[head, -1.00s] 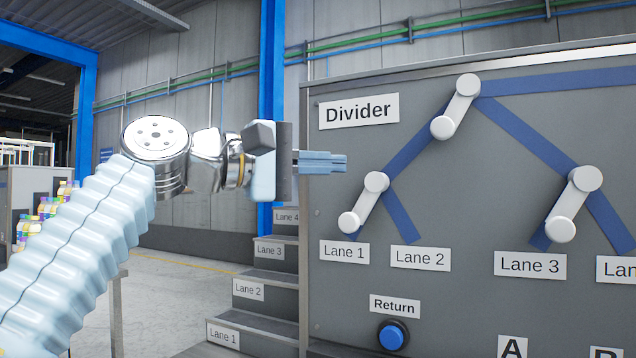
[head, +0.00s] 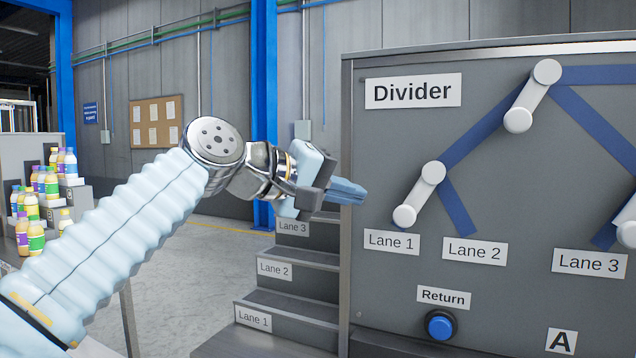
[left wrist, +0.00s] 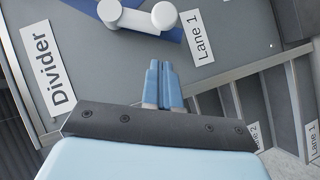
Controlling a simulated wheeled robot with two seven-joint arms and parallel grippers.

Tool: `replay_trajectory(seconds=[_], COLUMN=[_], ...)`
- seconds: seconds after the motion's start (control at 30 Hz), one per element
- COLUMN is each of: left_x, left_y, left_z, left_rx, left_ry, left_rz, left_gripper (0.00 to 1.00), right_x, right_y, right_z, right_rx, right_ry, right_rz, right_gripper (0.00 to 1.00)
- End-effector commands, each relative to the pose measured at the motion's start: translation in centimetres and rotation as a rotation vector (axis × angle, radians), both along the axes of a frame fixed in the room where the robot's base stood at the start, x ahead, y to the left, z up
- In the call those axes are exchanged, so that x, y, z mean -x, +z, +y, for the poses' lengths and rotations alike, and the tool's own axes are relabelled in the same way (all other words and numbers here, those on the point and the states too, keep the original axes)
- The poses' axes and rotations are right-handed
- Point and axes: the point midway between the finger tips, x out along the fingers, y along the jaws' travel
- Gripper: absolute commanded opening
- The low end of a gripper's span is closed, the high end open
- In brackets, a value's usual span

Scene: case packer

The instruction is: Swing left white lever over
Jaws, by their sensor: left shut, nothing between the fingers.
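The left white lever (head: 419,195) is on the grey Divider panel (head: 390,280). Its upper knob sits on the fork of the blue lines and its lower knob points down-left, over the branch to Lane 1. It also shows in the left wrist view (left wrist: 135,17), close beyond my fingertips. My left gripper (head: 348,190) is shut and empty, left of the lever and apart from it in the head view. Its blue fingers also show in the left wrist view (left wrist: 164,85). My right gripper is not in view.
Another white lever (head: 532,95) is higher on the panel, and one is cut off at the right edge (head: 627,222). A blue Return button (head: 440,325) sits below. Stepped lanes (head: 285,300) stand left of the panel. Bottles (head: 36,237) stand far left.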

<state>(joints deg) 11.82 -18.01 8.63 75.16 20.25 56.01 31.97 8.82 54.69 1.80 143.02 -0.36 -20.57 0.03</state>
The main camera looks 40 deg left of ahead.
Motion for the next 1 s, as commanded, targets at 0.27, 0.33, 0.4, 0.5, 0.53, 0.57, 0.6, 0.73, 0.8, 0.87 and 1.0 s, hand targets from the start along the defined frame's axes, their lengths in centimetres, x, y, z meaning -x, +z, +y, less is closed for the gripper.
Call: replay_trajectory(seconds=[0.27,0.33,0.4,0.5,0.53,0.57,0.6,0.73,0.8,0.87,1.0], left_x=[-1.8,-1.9,-2.0,-2.0,-2.0,-2.0,-2.0,-2.0,-2.0,-2.0,-2.0], left_y=[-1.6,-1.8,-1.9,-1.9,-1.9,-1.9,-1.9,-1.9,-2.0,-2.1,-2.5], left_z=[-2.9,-3.3,-3.5,-3.6,-3.6,-3.5,-3.5,-3.5,-3.5,-3.6,-3.7], left_rx=[0.001,0.001,0.001,0.002,0.002,0.002,0.002,0.002,0.005,0.011,0.041], left_ry=[0.0,0.0,0.0,0.0,0.0,0.0,0.0,0.0,0.0,0.0,0.0], left_rz=[0.0,-0.001,-0.002,-0.002,-0.002,-0.002,-0.002,-0.002,-0.002,-0.004,-0.011], left_gripper=[0.0,0.0,0.0,0.0,0.0,0.0,0.0,0.0,0.0,0.0,0.0], right_x=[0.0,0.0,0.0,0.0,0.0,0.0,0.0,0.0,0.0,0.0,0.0], right_y=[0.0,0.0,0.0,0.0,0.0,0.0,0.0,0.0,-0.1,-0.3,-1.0], right_z=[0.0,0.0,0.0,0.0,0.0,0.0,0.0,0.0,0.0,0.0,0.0], right_rx=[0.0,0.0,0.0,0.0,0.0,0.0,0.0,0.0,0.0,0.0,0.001], right_ry=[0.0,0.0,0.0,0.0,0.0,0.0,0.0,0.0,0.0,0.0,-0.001], right_rz=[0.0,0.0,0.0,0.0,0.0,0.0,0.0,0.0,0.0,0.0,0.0], right_gripper=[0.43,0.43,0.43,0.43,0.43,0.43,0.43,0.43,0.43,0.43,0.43])
